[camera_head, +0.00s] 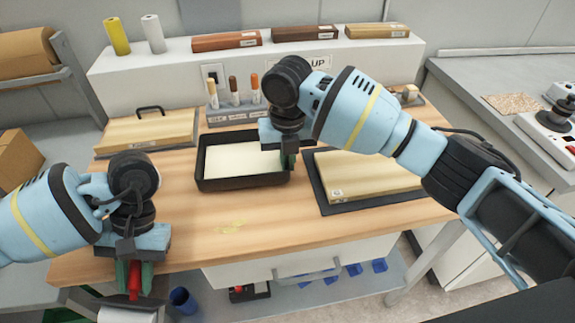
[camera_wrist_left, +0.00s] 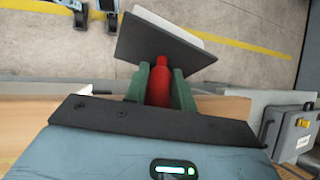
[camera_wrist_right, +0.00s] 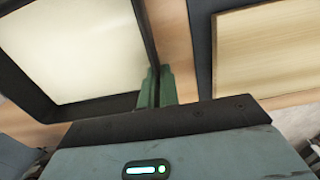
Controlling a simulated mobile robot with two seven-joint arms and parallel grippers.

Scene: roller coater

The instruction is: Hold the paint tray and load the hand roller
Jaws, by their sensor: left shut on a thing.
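The paint tray (camera_head: 243,184) is black with a cream inside and lies flat on the wooden bench. My right gripper (camera_head: 288,158) points down at the tray's right wall. In the right wrist view its green fingers (camera_wrist_right: 156,86) are close together, with the tray's dark wall (camera_wrist_right: 143,30) between them. My left gripper (camera_head: 133,278) is shut on the red handle (camera_head: 134,282) of the hand roller, in front of the bench's left edge. The left wrist view shows the roller's dark, plate-like part (camera_wrist_left: 160,42) and a white part (camera_wrist_left: 167,24) beyond it.
A wooden board (camera_head: 360,172) on a dark mat lies right of the tray. Another board (camera_head: 147,130) with a handle lies at the back left. A grey rack (camera_head: 237,114) with several upright tools stands behind the tray. The bench front (camera_head: 300,225) is clear.

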